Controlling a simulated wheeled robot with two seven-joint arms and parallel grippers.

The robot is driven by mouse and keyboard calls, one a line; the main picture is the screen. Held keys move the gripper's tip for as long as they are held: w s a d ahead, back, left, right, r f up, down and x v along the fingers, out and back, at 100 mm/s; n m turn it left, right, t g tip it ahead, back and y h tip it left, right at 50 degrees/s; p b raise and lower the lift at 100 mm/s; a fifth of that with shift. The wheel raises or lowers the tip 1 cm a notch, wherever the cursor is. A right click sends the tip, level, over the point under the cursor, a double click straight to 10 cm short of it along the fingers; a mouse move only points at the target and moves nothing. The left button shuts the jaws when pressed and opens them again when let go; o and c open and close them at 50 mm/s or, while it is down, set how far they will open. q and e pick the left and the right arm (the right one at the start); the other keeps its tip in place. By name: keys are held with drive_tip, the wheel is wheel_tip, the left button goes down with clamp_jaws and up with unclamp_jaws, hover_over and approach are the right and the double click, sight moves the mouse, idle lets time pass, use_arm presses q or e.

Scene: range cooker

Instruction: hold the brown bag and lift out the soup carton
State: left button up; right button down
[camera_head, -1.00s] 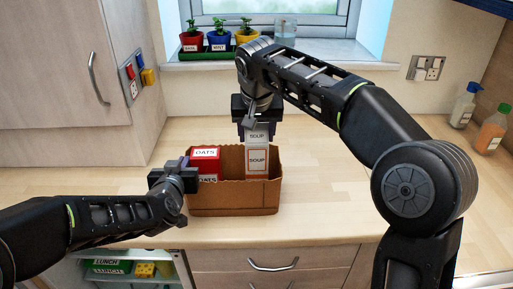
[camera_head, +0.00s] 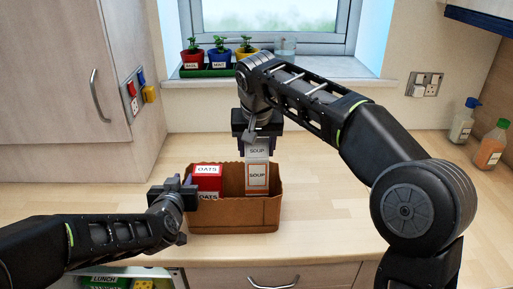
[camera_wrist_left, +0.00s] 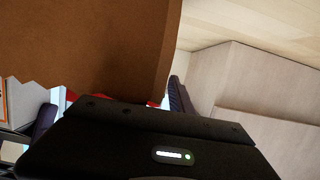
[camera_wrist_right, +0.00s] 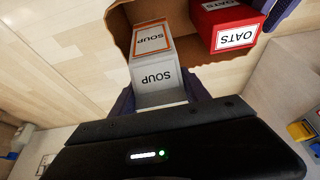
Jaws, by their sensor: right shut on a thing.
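The brown bag (camera_head: 235,215) stands upright and open-topped on the counter. The white and grey soup carton (camera_head: 257,178) with orange trim is upright at the bag's right side, its lower part hidden by the front wall. My right gripper (camera_head: 257,140) points down from above and is shut on the carton's top; the right wrist view shows the carton (camera_wrist_right: 155,65) between its fingers. My left gripper (camera_head: 188,188) is at the bag's left edge. In the left wrist view its fingers are spread, with the bag's wall (camera_wrist_left: 95,45) between them; contact cannot be told.
A red oats box (camera_head: 207,178) stands in the bag's left part, close to my left gripper. Potted plants (camera_head: 220,50) stand on the windowsill. Two bottles (camera_head: 478,135) stand far right. The counter right of the bag is clear.

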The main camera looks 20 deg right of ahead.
use_arm(q)
drive_tip(key=shift+s, duration=0.15)
drive_tip(key=v, duration=1.1)
drive_tip(key=shift+s+r, duration=0.15)
drive_tip(key=shift+s, duration=0.2)
drive_tip(key=shift+a+r, duration=0.1)
use_arm(e)
drive_tip(key=shift+r, duration=0.15)
